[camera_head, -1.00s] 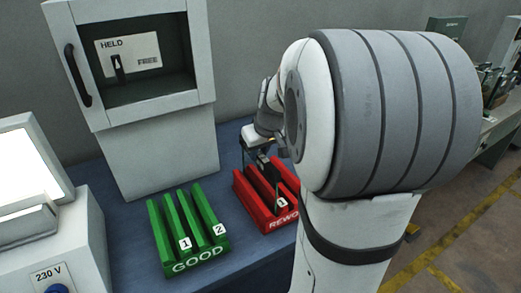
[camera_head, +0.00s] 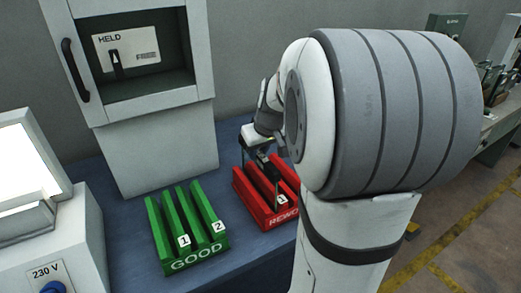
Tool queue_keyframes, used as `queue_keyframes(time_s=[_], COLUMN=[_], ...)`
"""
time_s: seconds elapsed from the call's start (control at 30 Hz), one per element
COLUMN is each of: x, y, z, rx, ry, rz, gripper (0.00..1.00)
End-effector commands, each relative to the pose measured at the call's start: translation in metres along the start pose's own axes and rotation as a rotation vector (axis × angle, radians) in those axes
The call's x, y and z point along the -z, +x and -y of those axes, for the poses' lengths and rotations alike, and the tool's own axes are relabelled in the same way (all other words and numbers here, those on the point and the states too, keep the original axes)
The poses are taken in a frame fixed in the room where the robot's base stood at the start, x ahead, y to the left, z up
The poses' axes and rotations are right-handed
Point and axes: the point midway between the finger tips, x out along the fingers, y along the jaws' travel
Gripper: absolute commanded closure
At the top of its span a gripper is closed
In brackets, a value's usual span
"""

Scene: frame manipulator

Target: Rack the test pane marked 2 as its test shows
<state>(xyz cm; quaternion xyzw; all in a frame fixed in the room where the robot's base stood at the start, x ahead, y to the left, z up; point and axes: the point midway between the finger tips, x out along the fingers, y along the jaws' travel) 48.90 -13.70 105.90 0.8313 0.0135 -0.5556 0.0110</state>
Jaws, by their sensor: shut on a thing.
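My gripper (camera_head: 262,152) is over the red rack (camera_head: 241,187) marked REWORK, its word partly hidden by my arm. It is shut on a thin, see-through pane (camera_head: 276,185) whose dark edges show as upright lines. The pane stands upright at the rack's slots; I cannot tell whether it is seated in one. No number on the pane can be read. The red rack shows a label 1 (camera_head: 282,200); its right part is hidden. The green rack (camera_head: 198,258) marked GOOD has slots labelled 1 and 2 and looks empty.
A white cabinet (camera_head: 150,150) stands behind the racks, with an open window, a lever and a HELD/FREE plate (camera_head: 127,50). A lit panel device (camera_head: 25,160) with a 230 V knob is at left. Blue bench top (camera_head: 130,215) is bare around the green rack.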

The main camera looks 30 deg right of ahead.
Motion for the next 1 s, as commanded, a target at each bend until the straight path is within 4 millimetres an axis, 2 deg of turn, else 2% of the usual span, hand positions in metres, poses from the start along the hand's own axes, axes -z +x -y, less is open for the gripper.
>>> queue_keyframes(time_s=[0.23,0.27,0.53,0.8,1.0], x=[0.001,0.0,0.0,-0.001,0.0], y=[0.0,0.0,0.001,0.0,-0.027], z=[0.0,0.0,0.0,0.001,0.0], rx=[-0.001,-0.001,0.0,0.001,-0.002], ry=[0.0,0.0,-0.001,-0.001,-0.001], rz=[-0.002,-0.002,0.0,0.001,-0.003], gripper=[1.0,0.78,0.56,0.55,0.55])
